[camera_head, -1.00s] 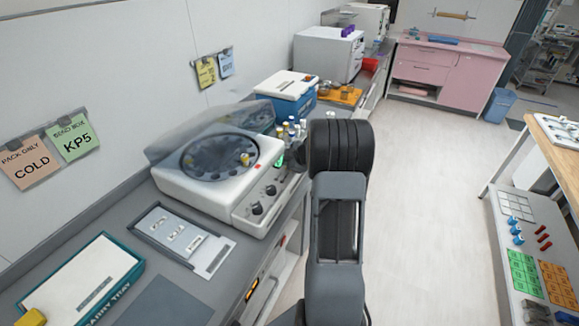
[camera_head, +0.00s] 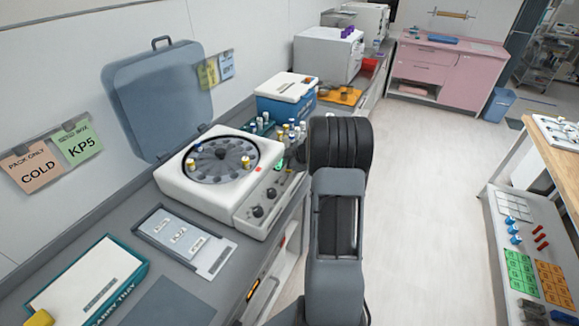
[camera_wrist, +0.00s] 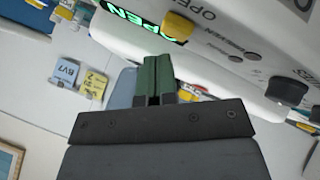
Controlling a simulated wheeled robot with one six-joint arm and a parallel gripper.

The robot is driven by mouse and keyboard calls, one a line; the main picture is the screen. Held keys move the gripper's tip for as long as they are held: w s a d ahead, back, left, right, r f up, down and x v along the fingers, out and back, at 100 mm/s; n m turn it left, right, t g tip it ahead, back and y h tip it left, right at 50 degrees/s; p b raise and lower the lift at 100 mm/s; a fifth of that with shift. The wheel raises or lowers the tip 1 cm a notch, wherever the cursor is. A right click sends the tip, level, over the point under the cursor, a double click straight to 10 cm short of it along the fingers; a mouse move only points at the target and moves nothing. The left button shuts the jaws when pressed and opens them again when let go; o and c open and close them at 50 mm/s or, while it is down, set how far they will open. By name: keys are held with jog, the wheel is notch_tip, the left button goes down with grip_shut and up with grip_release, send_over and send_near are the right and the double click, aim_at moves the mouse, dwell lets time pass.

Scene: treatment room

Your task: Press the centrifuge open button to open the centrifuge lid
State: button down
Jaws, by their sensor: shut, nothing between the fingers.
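The white centrifuge (camera_head: 200,205) stands on the grey counter. Its translucent blue-grey lid (camera_head: 165,95) stands upright against the wall, and the rotor (camera_head: 218,158) with a few capped tubes is uncovered. In the wrist view a green lit OPEN display (camera_wrist: 150,24) and a yellow button (camera_wrist: 181,27) show on the centrifuge's front panel. My gripper (camera_wrist: 153,62) has its green fingers together and empty, pointing at the panel just below the yellow button. I cannot tell whether the fingertips touch it. In the head view my arm hides most of the gripper.
A tube rack (camera_head: 290,130) and a blue-and-white box (camera_head: 287,97) stand behind the centrifuge. A grey labelled tray (camera_head: 215,262) and a teal-edged white tray (camera_head: 85,280) lie in front.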

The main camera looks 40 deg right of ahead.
jog(key=shift+r, duration=0.15)
notch_tip(320, 180, up, 5)
jog(key=p, duration=0.6)
jog(key=shift+d+f, duration=0.1)
jog(key=shift+f, duration=0.1)
dwell(0.8)
jog(key=s+d+m+g+h, duration=0.2)
jog(key=s+d+m+h, duration=0.3)
jog(key=d+m+h, duration=0.1)
jog(key=s+a+r+m+g+h+b, duration=0.2)
jog(key=s+a+r+m+g, duration=0.15)
jog(key=s+a, duration=0.25)
jog(key=s+a+r+y+b, duration=0.1)
jog(key=s+a, duration=0.3)
jog(key=a, duration=0.4)
jog(key=s+a+r+m+t+y, duration=0.1)
jog(key=s+a+r+y, duration=0.2)
jog(key=a, duration=0.6)
jog(key=s+a+r+y+b, duration=0.1)
jog(key=s+a+r+y, duration=0.1)
jog(key=s+a, duration=0.5)
jog(key=shift+a+r+m+b, duration=0.35)
jog(key=shift+a+r, duration=0.05)
jog(key=shift+a, duration=0.8)
